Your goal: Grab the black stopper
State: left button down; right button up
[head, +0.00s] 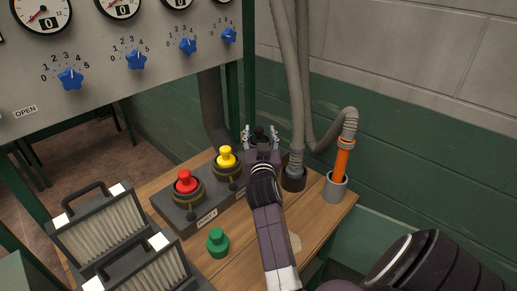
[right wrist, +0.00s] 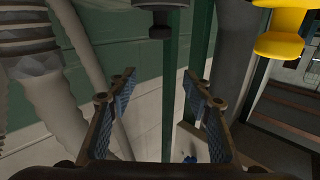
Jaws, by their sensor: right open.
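The black stopper (head: 260,133) shows at the far end of the grey box, partly hidden behind my right gripper (head: 261,139). In the right wrist view it appears upside down as a dark knob (right wrist: 160,20) at the top edge, cut off by the frame. My right gripper (right wrist: 163,84) is open, and nothing is between its fingers in that view. The knob is above the gap between the fingertips and looks apart from both. My left gripper is not in view.
The yellow stopper (head: 226,157) and red stopper (head: 185,182) sit in the grey box (head: 183,220). A green stopper (head: 217,241) stands on the wooden table (head: 327,217). Grey hoses (head: 291,75) and an orange tube (head: 342,161) are right of the gripper. Filter-like panels (head: 101,228) are front left.

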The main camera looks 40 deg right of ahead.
aim_at(259, 133)
jog(key=f+b, duration=0.1)
jog(key=w+d+f+b, duration=0.1)
jog(key=f, duration=0.1)
jog(key=f+b, duration=0.1)
jog(key=shift+w+d+f, duration=0.15)
jog(key=shift+w+f, duration=0.2)
jog(key=shift+w, duration=0.05)
jog(key=x, duration=0.5)
jog(key=shift+w+d+f, duration=0.1)
jog(key=shift+w+d, duration=0.15)
jog(key=shift+d, duration=0.05)
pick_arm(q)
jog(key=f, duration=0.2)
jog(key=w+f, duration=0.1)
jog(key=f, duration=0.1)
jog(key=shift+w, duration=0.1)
pick_arm(e)
grip_shut()
